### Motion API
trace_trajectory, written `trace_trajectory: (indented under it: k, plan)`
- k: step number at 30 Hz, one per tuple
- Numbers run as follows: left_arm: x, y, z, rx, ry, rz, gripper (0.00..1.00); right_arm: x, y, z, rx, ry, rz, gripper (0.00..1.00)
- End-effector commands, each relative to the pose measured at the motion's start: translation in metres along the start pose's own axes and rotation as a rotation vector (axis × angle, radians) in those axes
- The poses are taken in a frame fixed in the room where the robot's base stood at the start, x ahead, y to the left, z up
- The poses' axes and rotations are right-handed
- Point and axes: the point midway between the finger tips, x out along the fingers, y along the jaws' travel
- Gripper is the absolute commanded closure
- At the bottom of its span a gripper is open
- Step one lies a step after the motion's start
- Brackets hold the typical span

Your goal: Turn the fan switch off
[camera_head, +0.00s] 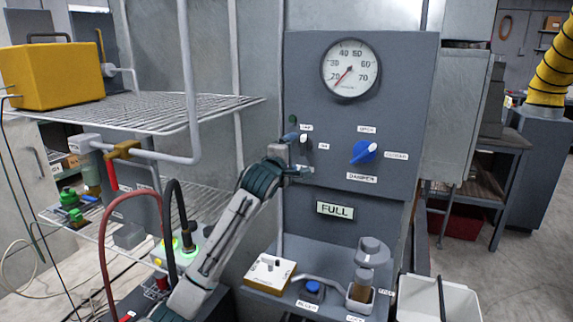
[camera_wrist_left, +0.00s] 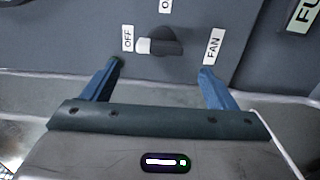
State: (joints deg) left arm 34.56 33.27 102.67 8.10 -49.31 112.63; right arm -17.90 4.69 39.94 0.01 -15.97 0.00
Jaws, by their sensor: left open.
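The fan switch (camera_wrist_left: 162,44) is a small dark knob with a white tip on the grey panel. In the left wrist view its white tip points left at the OFF label (camera_wrist_left: 127,39). The FAN label (camera_wrist_left: 213,47) is to its right. In the head view the switch (camera_head: 303,139) is partly hidden by my left gripper (camera_head: 298,154). My left gripper (camera_wrist_left: 161,68) is open, its blue fingers apart on either side of the knob's line. The knob shows beyond the fingertips, with nothing held; contact cannot be told. My right gripper is not in view.
A round gauge (camera_head: 351,69) and a blue damper knob (camera_head: 363,152) are on the same panel. A FULL sign (camera_head: 335,210) is below. A wire shelf (camera_head: 165,112) with a yellow box (camera_head: 52,75) stands at left. A ledge below holds a white switch box (camera_head: 270,272).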

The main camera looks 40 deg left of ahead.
Motion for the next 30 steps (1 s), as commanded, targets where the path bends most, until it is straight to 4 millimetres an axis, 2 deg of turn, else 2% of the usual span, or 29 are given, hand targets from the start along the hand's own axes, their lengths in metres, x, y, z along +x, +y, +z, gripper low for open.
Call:
trace_trajectory:
  k: [3,9,27,30]
  plan:
    - [-0.021,-0.002,0.000,0.004,-0.001,0.002,0.20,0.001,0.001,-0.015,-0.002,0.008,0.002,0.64]
    - [-0.039,-0.001,0.000,0.001,0.000,0.000,0.20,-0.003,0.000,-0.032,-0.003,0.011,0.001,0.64]
    - [-0.042,0.000,0.000,0.000,0.000,0.000,0.20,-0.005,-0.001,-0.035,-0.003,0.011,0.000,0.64]
    - [-0.043,-0.006,0.002,0.015,-0.002,-0.011,0.20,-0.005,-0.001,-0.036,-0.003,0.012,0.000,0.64]
